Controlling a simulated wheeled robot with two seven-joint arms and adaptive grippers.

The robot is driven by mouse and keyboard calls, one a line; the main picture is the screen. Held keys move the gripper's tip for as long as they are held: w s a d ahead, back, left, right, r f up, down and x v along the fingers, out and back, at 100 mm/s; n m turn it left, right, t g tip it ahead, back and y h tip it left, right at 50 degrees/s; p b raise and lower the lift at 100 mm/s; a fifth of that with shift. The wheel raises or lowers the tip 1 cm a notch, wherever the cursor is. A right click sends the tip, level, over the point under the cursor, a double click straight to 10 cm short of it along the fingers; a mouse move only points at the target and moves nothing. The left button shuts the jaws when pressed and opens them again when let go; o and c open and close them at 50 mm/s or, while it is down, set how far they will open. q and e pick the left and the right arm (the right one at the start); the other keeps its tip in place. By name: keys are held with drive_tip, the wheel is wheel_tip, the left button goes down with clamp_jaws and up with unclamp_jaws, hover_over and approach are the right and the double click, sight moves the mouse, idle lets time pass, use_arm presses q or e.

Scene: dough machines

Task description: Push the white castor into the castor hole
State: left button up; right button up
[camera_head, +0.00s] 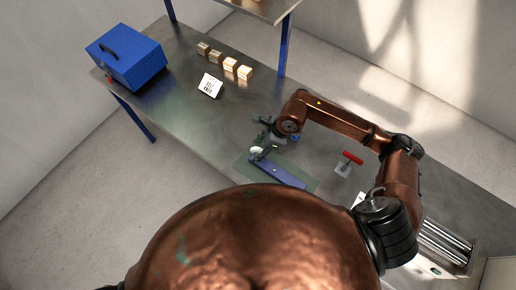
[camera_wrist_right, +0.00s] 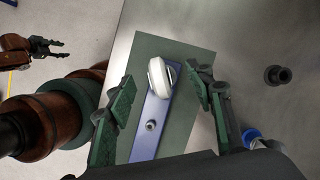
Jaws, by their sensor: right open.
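The white castor (camera_wrist_right: 158,78) sits at one end of a blue bar (camera_wrist_right: 148,145) in the right wrist view. Its wheel faces up; whether its stem is in a hole is hidden beneath it. In the head view the castor (camera_head: 255,153) is small, at the left end of the blue bar (camera_head: 278,172). My right gripper (camera_wrist_right: 160,95) is open, with its green fingers on either side of the castor and apart from it. It also shows in the head view (camera_head: 263,140). My left gripper (camera_wrist_right: 55,48) is empty, fingers apart, at the upper left of the wrist view.
The bar lies on a green mat (camera_wrist_right: 190,125) on the metal table (camera_head: 190,120). A black round part (camera_wrist_right: 278,75) and a blue part (camera_wrist_right: 250,134) stand nearby. A red-handled scraper (camera_head: 347,163), a white sign (camera_head: 210,85), several small blocks (camera_head: 229,64) and a blue toolbox (camera_head: 125,55) are farther off.

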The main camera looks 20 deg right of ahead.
drive_tip(key=shift+s+d+r, duration=0.1)
drive_tip(key=shift+d+r, duration=0.1)
drive_tip(key=shift+r, duration=0.4)
drive_tip(key=shift+s+d+r+p, duration=0.1)
drive_tip(key=shift+d+r+p, duration=0.15)
drive_tip(key=shift+r+p, duration=0.3)
drive_tip(key=shift+r, duration=0.1)
drive_tip(key=v, duration=1.2)
idle(0.7)
